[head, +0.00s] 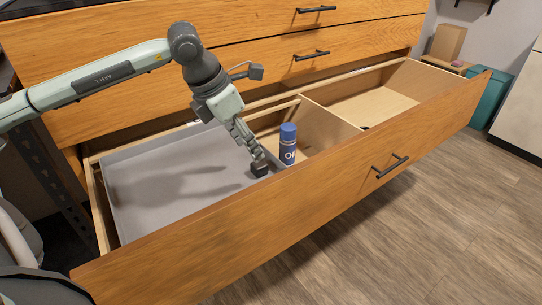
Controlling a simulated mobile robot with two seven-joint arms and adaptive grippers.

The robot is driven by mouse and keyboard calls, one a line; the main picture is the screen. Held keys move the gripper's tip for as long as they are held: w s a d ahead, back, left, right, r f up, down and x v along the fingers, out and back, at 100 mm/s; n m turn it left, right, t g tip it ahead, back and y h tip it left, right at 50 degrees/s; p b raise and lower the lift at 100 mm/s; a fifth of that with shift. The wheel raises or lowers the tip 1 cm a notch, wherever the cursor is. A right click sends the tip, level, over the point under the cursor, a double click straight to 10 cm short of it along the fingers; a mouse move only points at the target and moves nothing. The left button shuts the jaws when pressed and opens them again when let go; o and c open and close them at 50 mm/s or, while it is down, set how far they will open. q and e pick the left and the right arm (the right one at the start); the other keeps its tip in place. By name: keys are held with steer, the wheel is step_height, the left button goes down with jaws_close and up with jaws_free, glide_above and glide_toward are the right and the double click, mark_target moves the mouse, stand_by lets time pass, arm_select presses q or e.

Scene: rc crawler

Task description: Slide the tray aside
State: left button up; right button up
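A grey tray (135,190) sits in the left part of an open wooden drawer (290,215). Its surface is bare apart from shadows of my arm. My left gripper (260,168) points down at the tray's right end, close to its right edge. Its fingers look close together, but whether they are shut on the tray's edge cannot be made out. A blue can (288,145) with white lettering stands upright just right of the gripper, in the drawer. My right gripper is not in view.
A wooden divider (328,122) splits the drawer; the right compartment (375,100) looks mostly empty, with a small dark thing near the divider. Closed drawers (240,50) rise behind. A teal bin (490,98) stands on the floor at right. Wood floor lies in front.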

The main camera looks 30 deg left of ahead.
mark_target(258, 164)
arm_select(q)
steer(key=x, duration=0.7)
steer(key=shift+f, duration=0.1)
jaws_close()
stand_by(0.3)
